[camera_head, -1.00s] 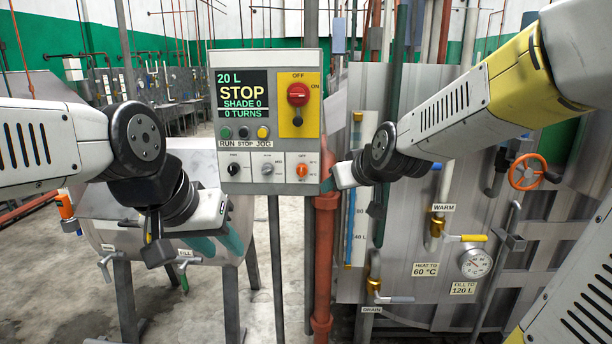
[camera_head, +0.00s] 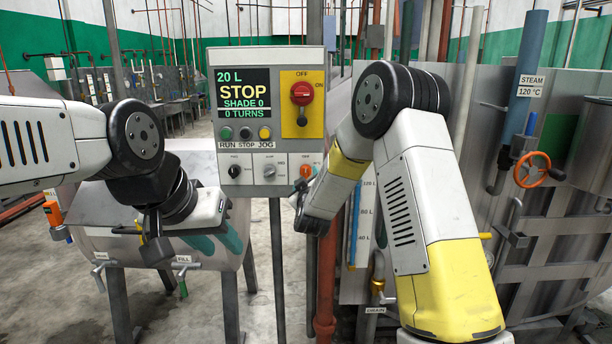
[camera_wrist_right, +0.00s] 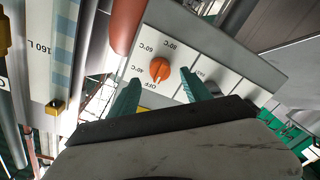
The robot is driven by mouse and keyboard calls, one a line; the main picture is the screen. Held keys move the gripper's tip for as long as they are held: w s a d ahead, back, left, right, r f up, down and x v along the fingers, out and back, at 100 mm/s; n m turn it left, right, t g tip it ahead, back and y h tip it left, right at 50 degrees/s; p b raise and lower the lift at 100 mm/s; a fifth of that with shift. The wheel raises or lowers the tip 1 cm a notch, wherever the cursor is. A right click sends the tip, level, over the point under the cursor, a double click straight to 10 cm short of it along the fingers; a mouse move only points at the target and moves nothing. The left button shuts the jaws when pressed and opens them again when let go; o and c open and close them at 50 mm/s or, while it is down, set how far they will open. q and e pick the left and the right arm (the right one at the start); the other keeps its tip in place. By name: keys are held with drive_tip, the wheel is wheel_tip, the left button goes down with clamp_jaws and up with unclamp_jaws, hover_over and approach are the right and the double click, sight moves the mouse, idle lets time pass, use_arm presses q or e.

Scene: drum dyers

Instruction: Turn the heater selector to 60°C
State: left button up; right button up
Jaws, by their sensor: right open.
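The heater selector (camera_head: 306,172) is an orange knob at the lower right of the grey control panel (camera_head: 312,62). In the right wrist view, the knob (camera_wrist_right: 159,69) has OFF, 40°C, 60°C and 80°C marked around it. Its pointer is too small to read surely. My right gripper (camera_head: 310,187) is at the panel's lower right corner. Its two teal fingers (camera_wrist_right: 159,77) are open, one on each side of the knob in the wrist view; contact is not clear. My left gripper (camera_head: 216,241) is lower left of the panel, its teal fingers apart and empty.
Two more selectors, black (camera_head: 234,171) and grey (camera_head: 269,171), sit left of the knob. A red pipe (camera_head: 325,285) runs close below the panel. A metal drum (camera_head: 110,225) stands at left, a tank with an orange valve wheel (camera_head: 532,170) at right.

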sight(306, 174)
drive_tip(key=shift+w+a, duration=0.1)
drive_tip(key=shift+w, duration=1.95)
clamp_jaws()
